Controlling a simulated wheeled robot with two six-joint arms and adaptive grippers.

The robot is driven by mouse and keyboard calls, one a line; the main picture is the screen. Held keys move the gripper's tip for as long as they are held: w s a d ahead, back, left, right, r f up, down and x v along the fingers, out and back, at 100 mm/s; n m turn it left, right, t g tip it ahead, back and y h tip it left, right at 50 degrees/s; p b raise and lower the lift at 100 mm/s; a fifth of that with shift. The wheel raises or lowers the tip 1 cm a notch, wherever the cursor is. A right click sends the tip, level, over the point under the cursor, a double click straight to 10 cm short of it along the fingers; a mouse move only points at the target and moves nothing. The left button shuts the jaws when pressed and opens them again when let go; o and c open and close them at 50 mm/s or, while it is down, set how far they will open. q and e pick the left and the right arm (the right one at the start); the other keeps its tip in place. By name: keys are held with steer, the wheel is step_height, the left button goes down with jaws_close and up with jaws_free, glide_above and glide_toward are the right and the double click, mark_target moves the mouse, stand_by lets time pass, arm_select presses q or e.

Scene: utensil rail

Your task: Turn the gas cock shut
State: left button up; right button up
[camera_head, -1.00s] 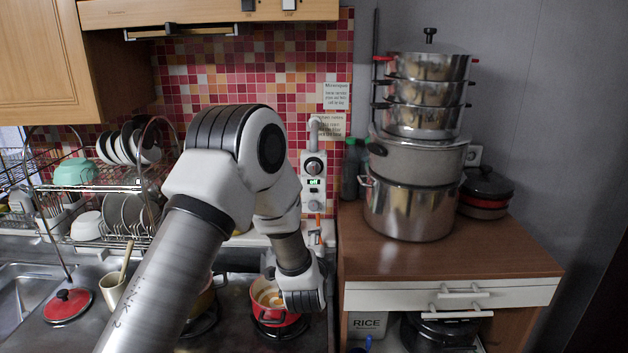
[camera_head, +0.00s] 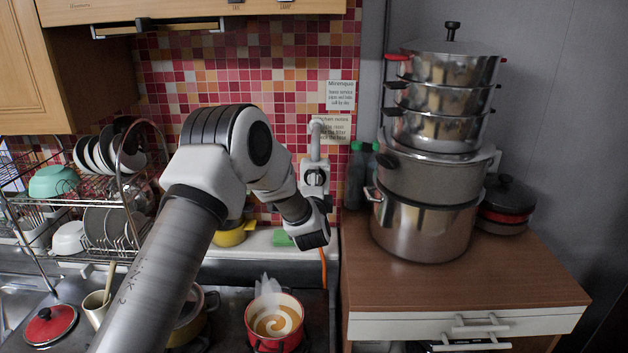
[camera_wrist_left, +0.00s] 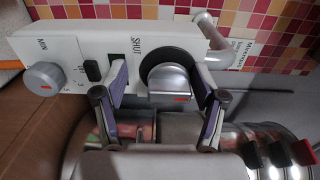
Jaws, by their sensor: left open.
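The gas cock (camera_wrist_left: 170,80) is a round grey knob with a dark ring and a red mark on its handle. It sits on a white box (camera_wrist_left: 62,42) printed SHUT and MIN. My left gripper (camera_wrist_left: 158,72) is open, with one finger on each side of the cock. Whether the fingers touch it cannot be told. In the head view the cock (camera_head: 315,177) shows on the wall box, with my left gripper just below and in front of it, largely hidden by my wrist. My right gripper is not in view.
A smaller grey dial (camera_wrist_left: 44,78) and a black switch (camera_wrist_left: 92,70) are on the same box. A steaming red pot (camera_head: 274,325) stands on the stove below. Stacked pots (camera_head: 432,150) stand on the wooden cabinet at right. A dish rack (camera_head: 80,215) is at left.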

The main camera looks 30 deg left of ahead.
arm_select(q)
steer(key=shift+s+d+r, duration=0.1)
steer(key=shift+d+r, duration=0.05)
steer(key=shift+r, duration=0.05)
steer(key=shift+s+d+r, duration=0.2)
steer(key=shift+s+r, duration=0.05)
steer(key=shift+c, duration=1.3)
steer(key=shift+s+d+r, duration=0.15)
steer(key=shift+s+d, duration=0.05)
steer(key=c, duration=0.6)
steer(key=shift+c, duration=1.2)
steer(key=shift+a, duration=0.1)
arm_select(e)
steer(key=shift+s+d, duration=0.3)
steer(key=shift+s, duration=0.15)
